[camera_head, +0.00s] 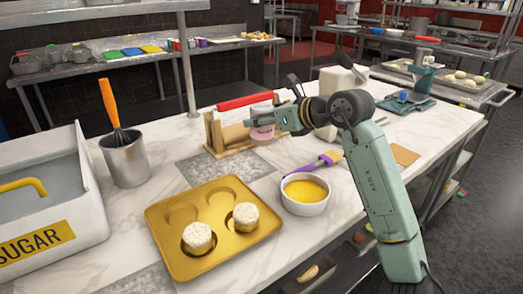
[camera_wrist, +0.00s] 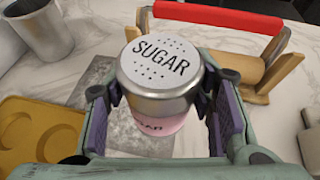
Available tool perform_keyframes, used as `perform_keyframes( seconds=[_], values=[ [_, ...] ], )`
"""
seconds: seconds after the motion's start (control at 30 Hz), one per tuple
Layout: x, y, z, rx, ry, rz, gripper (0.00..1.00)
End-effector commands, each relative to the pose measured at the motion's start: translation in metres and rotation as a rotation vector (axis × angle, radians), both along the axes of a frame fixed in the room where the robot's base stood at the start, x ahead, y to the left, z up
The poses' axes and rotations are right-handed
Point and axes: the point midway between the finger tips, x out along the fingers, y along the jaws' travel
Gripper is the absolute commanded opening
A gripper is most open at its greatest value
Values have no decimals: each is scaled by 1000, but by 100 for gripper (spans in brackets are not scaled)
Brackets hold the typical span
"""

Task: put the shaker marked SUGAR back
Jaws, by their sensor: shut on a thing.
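The shaker (camera_wrist: 160,72) marked SUGAR has a silver perforated lid facing the wrist camera and a pink lower part. It also shows in the head view (camera_head: 262,132), in front of the wooden rack. My gripper (camera_wrist: 162,112) is shut on its sides, one finger on each side. The gripper (camera_head: 264,118) covers part of the shaker in the head view. I cannot tell whether its bottom touches the counter. A white bin (camera_head: 60,215) with a yellow SUGAR label stands at the far left.
The wooden rack (camera_head: 215,135) with a red bar stands close behind the shaker. A gold muffin tin (camera_head: 165,215), a bowl of yellow liquid (camera_head: 305,207), a purple brush (camera_head: 318,164) and a metal cup with whisk (camera_head: 126,162) share the marble counter. Grey patches (camera_head: 222,168) are bare.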

Motion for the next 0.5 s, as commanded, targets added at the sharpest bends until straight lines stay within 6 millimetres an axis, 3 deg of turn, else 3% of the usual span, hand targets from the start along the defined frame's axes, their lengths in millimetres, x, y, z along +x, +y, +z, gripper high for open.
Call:
perform_keyframes(
  seconds=[0.1,0.5],
  values=[
    [-1,0,-21,3,2,1,16],
    [-1,-1,-69,4,2,0,16]
  ],
)
